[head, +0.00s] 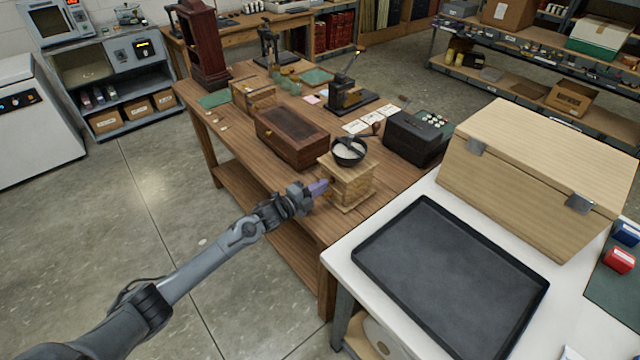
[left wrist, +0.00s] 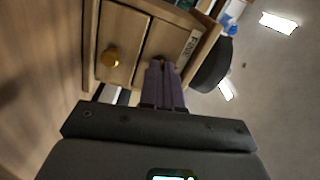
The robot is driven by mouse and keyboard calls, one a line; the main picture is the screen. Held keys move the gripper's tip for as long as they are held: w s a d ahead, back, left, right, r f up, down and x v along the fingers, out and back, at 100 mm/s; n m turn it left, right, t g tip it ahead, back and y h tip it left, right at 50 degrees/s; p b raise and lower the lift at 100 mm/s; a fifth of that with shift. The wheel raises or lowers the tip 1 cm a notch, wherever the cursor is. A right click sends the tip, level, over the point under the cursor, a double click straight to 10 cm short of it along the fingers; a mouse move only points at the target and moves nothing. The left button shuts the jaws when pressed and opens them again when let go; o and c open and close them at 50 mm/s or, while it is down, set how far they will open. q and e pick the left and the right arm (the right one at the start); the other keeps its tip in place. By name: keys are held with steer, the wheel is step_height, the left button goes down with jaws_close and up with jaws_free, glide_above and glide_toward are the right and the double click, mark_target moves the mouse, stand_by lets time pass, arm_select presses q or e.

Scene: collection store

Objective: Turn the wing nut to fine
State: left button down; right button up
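The wooden mill (head: 346,184) with a dark bowl of pale contents on top (head: 349,151) stands at the near end of the brown table. My left gripper (head: 318,188) reaches its left side. In the left wrist view the mill's wooden face (left wrist: 120,40) shows a round brass knob (left wrist: 110,57) and a label reading FINE (left wrist: 190,45). The purple fingers (left wrist: 163,72) are close together beside the label, with a small dark and brass bit, seemingly the wing nut (left wrist: 158,59), at their tips. The fingers hide most of it. My right gripper is not in view.
A long wooden box (head: 291,137) stands behind the mill and a black box (head: 416,138) to its right. The white table at right holds a black tray (head: 450,275) and a large wooden case (head: 545,170). The floor at left is clear.

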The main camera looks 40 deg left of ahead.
arm_select(q)
steer(key=n+p, duration=0.1)
steer(key=n, duration=0.3)
steer(key=shift+p, duration=0.3)
steer(key=shift+n+p, duration=0.4)
steer(key=shift+n, duration=1.1)
steer(key=shift+f, duration=0.1)
steer(key=c, duration=1.3)
jaws_free()
steer(key=shift+c, duration=0.2)
steer(key=shift+s, duration=0.1)
steer(key=s+a+p, duration=0.1)
steer(key=s+a, duration=0.1)
steer(key=s, duration=0.8)
steer(key=shift+s+p, duration=0.25)
steer(key=shift+p, duration=0.1)
